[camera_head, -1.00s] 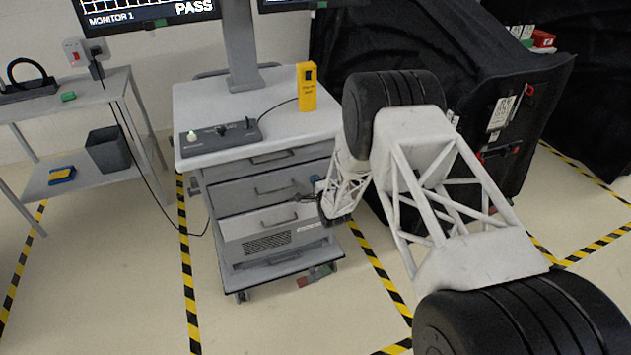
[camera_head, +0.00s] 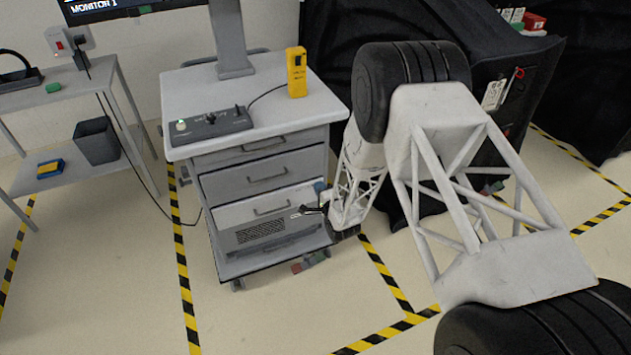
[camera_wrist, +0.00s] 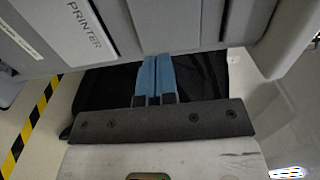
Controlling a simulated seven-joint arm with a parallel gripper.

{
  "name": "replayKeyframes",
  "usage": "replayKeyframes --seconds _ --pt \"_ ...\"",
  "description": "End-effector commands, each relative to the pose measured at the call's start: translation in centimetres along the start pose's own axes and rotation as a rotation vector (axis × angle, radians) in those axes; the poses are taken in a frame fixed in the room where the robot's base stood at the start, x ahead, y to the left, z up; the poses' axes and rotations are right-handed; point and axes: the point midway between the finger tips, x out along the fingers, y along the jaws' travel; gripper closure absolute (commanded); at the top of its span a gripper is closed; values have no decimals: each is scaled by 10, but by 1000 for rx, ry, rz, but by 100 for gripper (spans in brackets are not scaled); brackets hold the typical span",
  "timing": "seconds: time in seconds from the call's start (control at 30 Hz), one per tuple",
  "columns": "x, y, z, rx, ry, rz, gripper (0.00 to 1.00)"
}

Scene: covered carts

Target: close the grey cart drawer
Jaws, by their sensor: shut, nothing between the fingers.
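The grey cart (camera_head: 180,130) stands left of my arm. Its front has an upper drawer (camera_head: 240,157), a middle drawer (camera_head: 228,187) and a pale lower front (camera_head: 228,220), each with a handle. How far any drawer stands out is hard to tell. My gripper (camera_head: 312,210) is at the right part of the lower front; contact cannot be told. In the wrist view its blue fingers (camera_wrist: 155,68) are together and empty, with their tips by the edge of a grey panel (camera_wrist: 110,28) marked PRINTER.
A yellow handheld device (camera_head: 296,72) and a dark control box (camera_head: 213,126) are on the cart top. A side table with a dark bin (camera_head: 97,141) stands left. A black-covered cart (camera_head: 500,60) is behind my arm. Striped tape marks the open floor.

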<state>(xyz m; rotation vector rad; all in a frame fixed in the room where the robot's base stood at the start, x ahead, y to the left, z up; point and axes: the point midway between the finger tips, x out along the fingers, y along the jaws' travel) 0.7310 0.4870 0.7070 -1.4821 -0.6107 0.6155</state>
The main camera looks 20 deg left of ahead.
Motion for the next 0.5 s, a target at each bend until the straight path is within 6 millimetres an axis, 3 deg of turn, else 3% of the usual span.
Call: replayKeyframes --seconds 0.2,0.5 --pt "-16 -1 0 0 -1 -2 100" --pt "-20 -1 0 -1 0 -2 100"
